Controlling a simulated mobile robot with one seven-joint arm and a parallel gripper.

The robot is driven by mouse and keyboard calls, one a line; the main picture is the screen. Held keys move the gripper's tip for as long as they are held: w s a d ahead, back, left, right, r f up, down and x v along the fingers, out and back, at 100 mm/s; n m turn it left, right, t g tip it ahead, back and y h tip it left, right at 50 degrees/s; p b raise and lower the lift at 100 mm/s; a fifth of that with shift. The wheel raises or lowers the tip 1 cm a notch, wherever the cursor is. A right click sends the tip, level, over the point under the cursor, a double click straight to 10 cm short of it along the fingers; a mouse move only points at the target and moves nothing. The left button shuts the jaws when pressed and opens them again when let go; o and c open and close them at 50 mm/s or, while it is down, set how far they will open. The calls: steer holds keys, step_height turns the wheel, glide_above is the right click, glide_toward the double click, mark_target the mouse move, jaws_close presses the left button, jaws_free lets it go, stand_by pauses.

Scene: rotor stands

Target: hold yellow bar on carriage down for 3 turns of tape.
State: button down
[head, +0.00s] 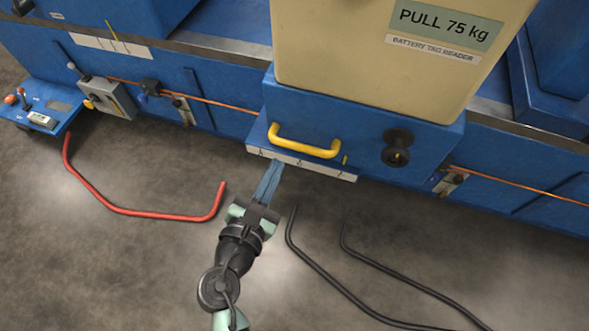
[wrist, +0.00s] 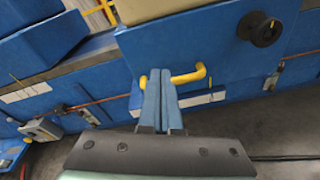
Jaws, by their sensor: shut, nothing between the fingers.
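The yellow bar (head: 304,142) is a curved handle on the front of the blue carriage (head: 350,135), under a cream housing. My gripper (head: 276,164) is shut and empty, its blue fingers pointing up at the carriage just below the bar's left part. In the wrist view, my gripper (wrist: 161,72) overlaps the left part of the yellow bar (wrist: 190,77); I cannot tell whether they touch. A white tape strip (head: 310,168) with dark marks runs along the carriage's lower edge, and a small yellow pointer (head: 345,160) stands by it.
A black knob (head: 397,147) sticks out right of the bar. An orange cable (head: 220,101) runs along the blue base. Red tubing (head: 140,212) stands left of my arm and black tubing (head: 340,285) right. A control box (head: 108,98) and lever panel (head: 40,108) are at left.

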steer(key=s+f+n+b, duration=0.2)
steer(key=s+f+n, duration=0.1)
steer(key=f, duration=0.5)
steer(key=shift+s+a+f+n, duration=0.2)
steer(key=shift+s+n, duration=0.1)
steer(key=shift+n, duration=0.4)
steer(key=shift+w, duration=0.15)
steer(key=b, duration=0.6)
glide_toward(299, 150)
steer(key=x, duration=0.7)
steer(key=shift+p, duration=0.3)
